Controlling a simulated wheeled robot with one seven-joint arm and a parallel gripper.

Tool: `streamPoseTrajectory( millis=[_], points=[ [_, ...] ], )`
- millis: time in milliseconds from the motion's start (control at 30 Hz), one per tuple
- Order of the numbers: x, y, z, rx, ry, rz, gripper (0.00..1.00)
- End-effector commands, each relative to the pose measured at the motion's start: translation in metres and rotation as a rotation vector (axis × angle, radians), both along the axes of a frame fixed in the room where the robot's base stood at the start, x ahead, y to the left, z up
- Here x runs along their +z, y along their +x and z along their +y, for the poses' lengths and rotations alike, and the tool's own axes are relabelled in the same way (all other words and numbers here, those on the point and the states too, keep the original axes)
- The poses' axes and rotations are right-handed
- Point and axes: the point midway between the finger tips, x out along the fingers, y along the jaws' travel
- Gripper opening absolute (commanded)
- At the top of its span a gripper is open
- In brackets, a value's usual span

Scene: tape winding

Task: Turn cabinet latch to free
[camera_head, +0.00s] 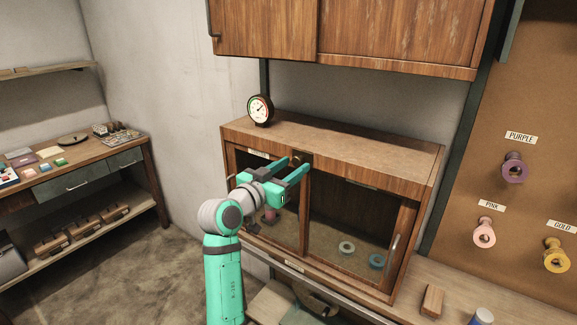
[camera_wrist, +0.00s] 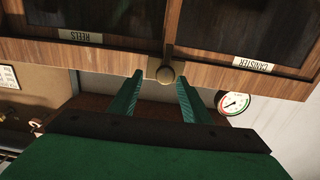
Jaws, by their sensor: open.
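The cabinet (camera_head: 400,172) is wooden, with two dark glazed doors. Its latch, a round brownish knob on a small plate (camera_wrist: 166,74), sits at the top edge where the two doors meet. In the head view the latch (camera_head: 297,160) is small and partly covered by my gripper. My gripper (camera_head: 300,166) is open in front of it, with teal fingers pointing at the cabinet top. In the wrist view the knob shows between and just past the fingertips of my gripper (camera_wrist: 159,77); I cannot tell whether they touch it. Both doors look closed.
A dial gauge (camera_head: 260,109) stands on the cabinet's top left. An upper cabinet (camera_head: 345,30) hangs above. A wooden block (camera_head: 432,300) lies on the bench at lower right.

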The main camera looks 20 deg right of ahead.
Motion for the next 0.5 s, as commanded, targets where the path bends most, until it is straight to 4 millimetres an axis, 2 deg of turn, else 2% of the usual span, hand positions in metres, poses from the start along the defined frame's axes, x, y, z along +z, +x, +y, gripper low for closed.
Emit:
streamPoseTrajectory(
  millis=[200, 500],
  points=[
    [0.0, 0.013, -0.005, 0.011, 0.001, -0.001, 0.44],
    [0.0, 0.015, -0.007, 0.011, 0.001, -0.001, 0.44]
  ],
)
